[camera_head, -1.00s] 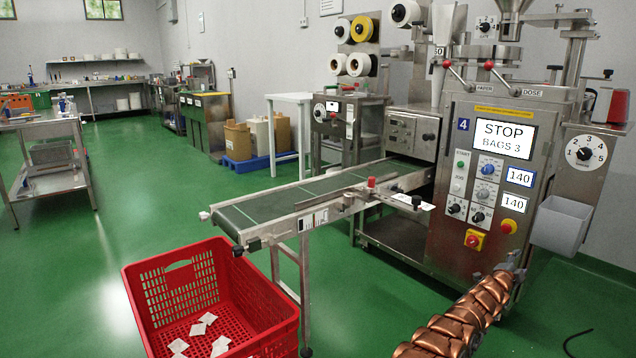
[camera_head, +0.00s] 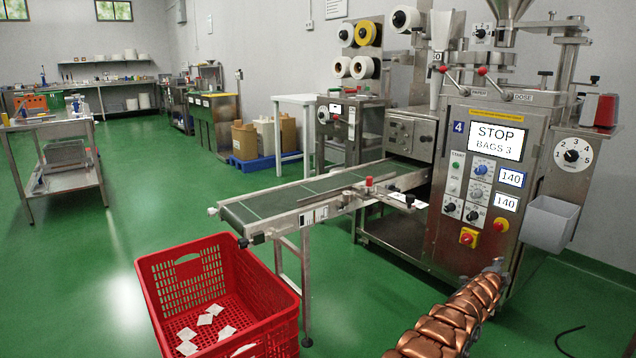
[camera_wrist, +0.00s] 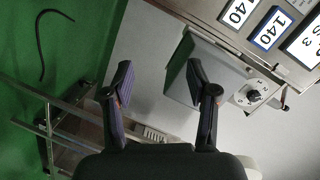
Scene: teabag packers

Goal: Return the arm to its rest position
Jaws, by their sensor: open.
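My arm shows as a copper, segmented shape at the lower right of the head view, in front of the packing machine (camera_head: 478,240). Its gripper end is not clear there. In the wrist view my gripper (camera_wrist: 163,100) is open, with two dark fingers apart and nothing between them. Beyond the fingers are a grey bin (camera_wrist: 212,75), which also shows in the head view (camera_head: 550,224), and a numbered dial (camera_wrist: 254,96) on the machine. The machine's screen reads STOP, BAGS 3.
A conveyor (camera_head: 290,202) runs from the machine to above a red crate (camera_head: 160,290) holding several white teabags. A steel trolley (camera_head: 62,165) stands at the left. Green floor (camera_head: 110,240) is clear between them. A black cable (camera_head: 572,338) lies at the lower right.

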